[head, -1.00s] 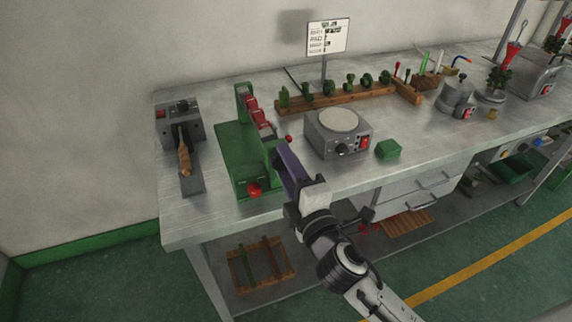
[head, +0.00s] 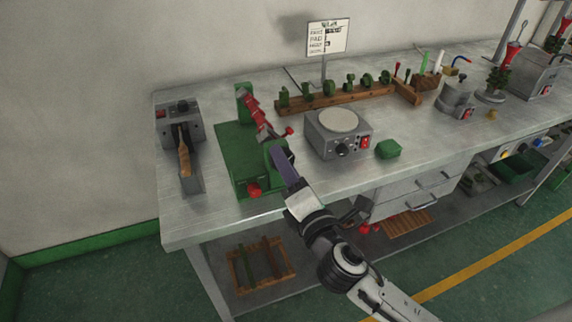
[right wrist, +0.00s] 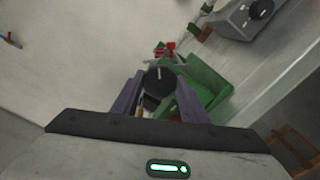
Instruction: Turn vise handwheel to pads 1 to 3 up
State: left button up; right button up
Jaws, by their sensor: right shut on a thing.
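The green vise (head: 234,160) stands on the bench near its left front, with a row of red pads (head: 256,112) between its two green end posts. It also shows in the right wrist view (right wrist: 207,88). My right gripper (head: 281,160) is at the vise's front right end post, its purple fingers pointing at it. In the right wrist view a dark round handwheel (right wrist: 160,76) with a white mark sits between the two fingers, and the gripper is shut on it. In the head view the fingers hide the handwheel. My left gripper is not in view.
A grey box with a round plate (head: 338,139) and a green block (head: 388,149) stand right of the vise. A grey device with a wooden handle (head: 184,155) stands to its left. A wooden rack (head: 335,97) of green pieces and a sign (head: 328,37) are behind.

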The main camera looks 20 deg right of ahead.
jog(key=shift+n, duration=5.5)
jog(key=o, duration=1.1)
jog(key=s+b, duration=0.1)
jog(key=s, duration=0.9)
jog(key=shift+s+d+b, duration=0.15)
jog(key=shift+s+b, duration=0.05)
jog(key=shift+b, duration=0.1)
